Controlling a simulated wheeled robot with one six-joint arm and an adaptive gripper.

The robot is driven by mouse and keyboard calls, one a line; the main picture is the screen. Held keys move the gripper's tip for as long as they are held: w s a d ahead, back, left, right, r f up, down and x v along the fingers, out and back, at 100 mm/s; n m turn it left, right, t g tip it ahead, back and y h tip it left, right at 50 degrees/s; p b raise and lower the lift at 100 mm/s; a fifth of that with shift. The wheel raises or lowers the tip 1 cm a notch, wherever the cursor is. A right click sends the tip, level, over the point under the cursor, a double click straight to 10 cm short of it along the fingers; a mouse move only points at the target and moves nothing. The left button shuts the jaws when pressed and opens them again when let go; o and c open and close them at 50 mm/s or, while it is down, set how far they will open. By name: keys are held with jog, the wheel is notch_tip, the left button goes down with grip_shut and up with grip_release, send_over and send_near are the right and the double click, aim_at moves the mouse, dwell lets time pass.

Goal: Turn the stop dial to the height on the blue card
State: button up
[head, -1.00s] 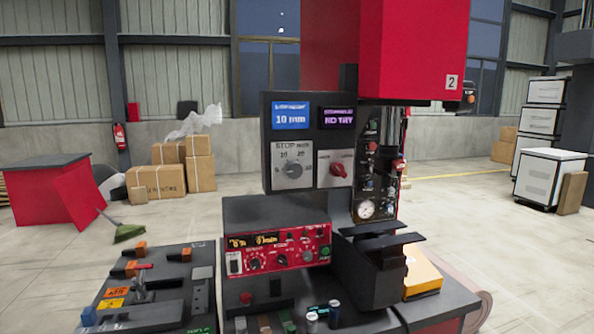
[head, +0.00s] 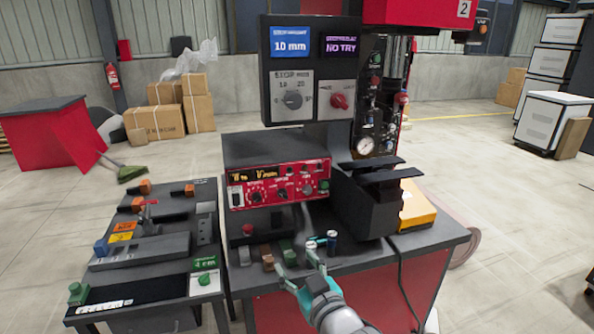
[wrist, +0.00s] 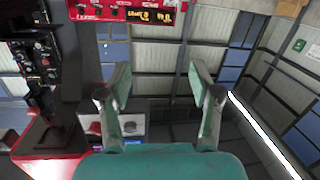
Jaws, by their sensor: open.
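The blue card (head: 290,44) sits at the upper left of the dark panel in the head view and reads 10 mm. The stop dial (head: 293,99) is a grey round knob on a light plate below it, with numbers around it. Its pointer is too small to read surely. My gripper (head: 297,257) is at the bottom of the head view, well below the dial and apart from it. In the wrist view my gripper (wrist: 160,75) has its two green fingers spread, with nothing between them.
A purple NO TRY display (head: 341,46) and a red knob (head: 339,101) are beside the card and dial. A red control box (head: 277,184) stands below the panel. A dark press bed (head: 372,195) juts out at right. Small blocks and cylinders lie near my gripper.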

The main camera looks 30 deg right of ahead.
jog(key=w+d+r, duration=0.2)
jog(key=r, duration=0.5)
jog(key=w+d+r, duration=0.1)
jog(key=w+r, duration=0.2)
jog(key=r, duration=0.4)
jog(key=t+h, duration=0.1)
jog(key=h, duration=0.1)
send_near(295, 100)
jog(key=x, duration=0.8)
jog(key=shift+w, duration=0.25)
jog(key=c, duration=1.1)
jog(key=shift+c, duration=0.2)
